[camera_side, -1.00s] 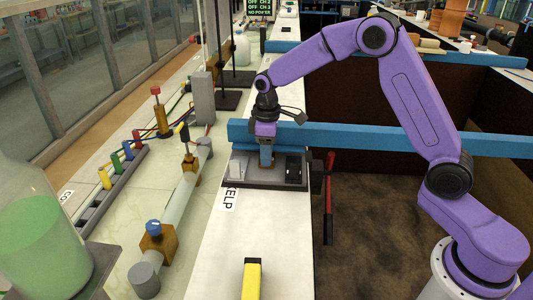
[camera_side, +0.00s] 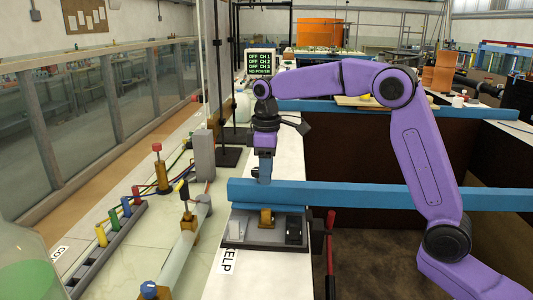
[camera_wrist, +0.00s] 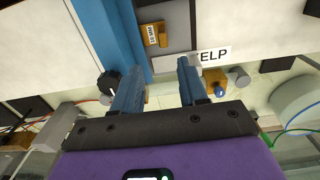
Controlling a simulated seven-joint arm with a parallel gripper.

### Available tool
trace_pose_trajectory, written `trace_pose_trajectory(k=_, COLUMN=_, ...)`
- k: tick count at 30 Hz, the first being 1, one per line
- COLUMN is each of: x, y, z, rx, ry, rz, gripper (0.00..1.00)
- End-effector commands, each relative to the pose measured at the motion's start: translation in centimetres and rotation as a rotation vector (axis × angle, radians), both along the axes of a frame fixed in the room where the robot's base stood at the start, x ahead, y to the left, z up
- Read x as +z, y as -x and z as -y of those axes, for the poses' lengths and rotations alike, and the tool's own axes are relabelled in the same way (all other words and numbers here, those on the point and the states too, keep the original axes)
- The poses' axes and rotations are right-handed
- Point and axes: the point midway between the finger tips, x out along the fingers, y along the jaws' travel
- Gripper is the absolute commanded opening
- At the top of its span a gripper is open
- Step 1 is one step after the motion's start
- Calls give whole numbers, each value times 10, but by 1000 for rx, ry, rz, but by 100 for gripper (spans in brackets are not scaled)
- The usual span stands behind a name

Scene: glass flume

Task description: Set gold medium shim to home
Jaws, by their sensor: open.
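The gold shim (camera_side: 266,217) sits in the middle of a dark grey tray (camera_side: 262,237) on the white bench, between a light grey piece and a black piece. In the wrist view the gold shim (camera_wrist: 152,34) shows a dark printed label, partly legible as "MM", beyond my fingertips. My gripper (camera_side: 265,180) is raised above the tray, close to the blue beam, with its lower end near the beam's top edge. In the wrist view my gripper (camera_wrist: 158,68) has its two blue fingers apart, with nothing between them. The shim is clear of the fingers.
The blue beam (camera_side: 380,195) crosses just behind the tray. The light grey piece (camera_side: 236,228) and black piece (camera_side: 294,230) flank the shim. A red-handled lever (camera_side: 330,240) stands right of the bench. Pipe and valve fittings (camera_side: 187,225) run along the left.

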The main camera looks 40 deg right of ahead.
Motion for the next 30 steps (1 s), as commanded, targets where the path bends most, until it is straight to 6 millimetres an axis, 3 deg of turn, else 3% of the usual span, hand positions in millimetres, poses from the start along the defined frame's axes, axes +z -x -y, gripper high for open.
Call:
trace_pose_trajectory(k=3, x=21, y=0, z=0, rx=-1, ry=-1, rz=4, gripper=43)
trace_pose_trajectory(k=9, x=40, y=0, z=0, rx=-1, ry=0, rz=1, gripper=43)
trace_pose_trajectory(k=26, x=43, y=1, z=0, rx=0, ry=1, rz=1, gripper=43)
trace_pose_trajectory(k=30, x=42, y=13, z=-8, rx=16, ry=0, rz=1, gripper=43)
